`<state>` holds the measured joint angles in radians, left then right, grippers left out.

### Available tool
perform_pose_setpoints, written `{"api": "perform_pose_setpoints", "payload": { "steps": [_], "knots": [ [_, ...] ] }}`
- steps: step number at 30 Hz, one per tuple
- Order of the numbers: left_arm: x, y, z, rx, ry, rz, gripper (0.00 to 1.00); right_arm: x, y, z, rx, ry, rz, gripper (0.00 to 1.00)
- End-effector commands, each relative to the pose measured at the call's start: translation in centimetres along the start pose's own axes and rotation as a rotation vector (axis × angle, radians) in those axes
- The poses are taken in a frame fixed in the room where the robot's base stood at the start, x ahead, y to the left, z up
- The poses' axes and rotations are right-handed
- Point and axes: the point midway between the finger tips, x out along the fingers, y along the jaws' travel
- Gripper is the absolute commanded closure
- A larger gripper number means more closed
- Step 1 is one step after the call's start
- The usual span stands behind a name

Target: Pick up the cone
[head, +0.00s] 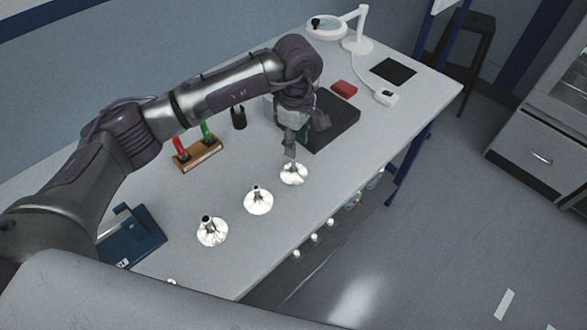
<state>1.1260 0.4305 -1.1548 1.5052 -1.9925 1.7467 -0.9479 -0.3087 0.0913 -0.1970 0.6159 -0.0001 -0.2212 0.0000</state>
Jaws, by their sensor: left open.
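Several silvery, funnel-like cones with round flared bases and narrow tops stand in a row on the white table. The near cone (212,232) and the middle cone (258,201) stand free. The far cone (294,175) is directly below my left gripper (290,155), whose fingers point down at its top. My left gripper is open; its fingers hide the cone's narrow top, and I cannot tell whether they touch it. My right gripper is not in view.
Behind the left gripper lies a dark square plate (335,122), with a red block (344,89) beyond it. A wooden rack (197,153) holds red and green items. A blue tray (133,238) is at left. The table's front edge runs close to the cones.

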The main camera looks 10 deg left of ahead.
Motion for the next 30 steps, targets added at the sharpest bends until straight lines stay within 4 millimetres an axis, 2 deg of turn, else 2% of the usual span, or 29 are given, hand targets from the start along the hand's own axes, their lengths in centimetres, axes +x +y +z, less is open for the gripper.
{"api": "perform_pose_setpoints", "payload": {
  "steps": [8, 13, 17, 25, 26, 30],
  "knots": [
    [2.1, -0.2, 0.0, -0.001, 0.000, -0.002, 0.60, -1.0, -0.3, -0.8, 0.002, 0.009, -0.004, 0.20],
    [4.6, -0.8, -0.1, -0.002, -0.001, -0.005, 0.60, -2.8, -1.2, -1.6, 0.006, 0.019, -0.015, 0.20],
    [6.3, -0.6, -0.1, -0.001, 0.000, -0.002, 0.60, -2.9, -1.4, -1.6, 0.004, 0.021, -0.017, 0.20],
    [6.8, -0.5, -0.1, 0.000, 0.000, 0.001, 0.60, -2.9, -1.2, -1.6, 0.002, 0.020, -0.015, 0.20],
    [6.8, -0.5, -0.1, 0.000, 0.000, 0.001, 0.61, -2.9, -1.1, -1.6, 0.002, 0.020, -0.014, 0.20],
    [6.8, -0.5, -0.1, 0.000, 0.000, 0.001, 0.85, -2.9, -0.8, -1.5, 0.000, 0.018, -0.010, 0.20]
  ]
}}
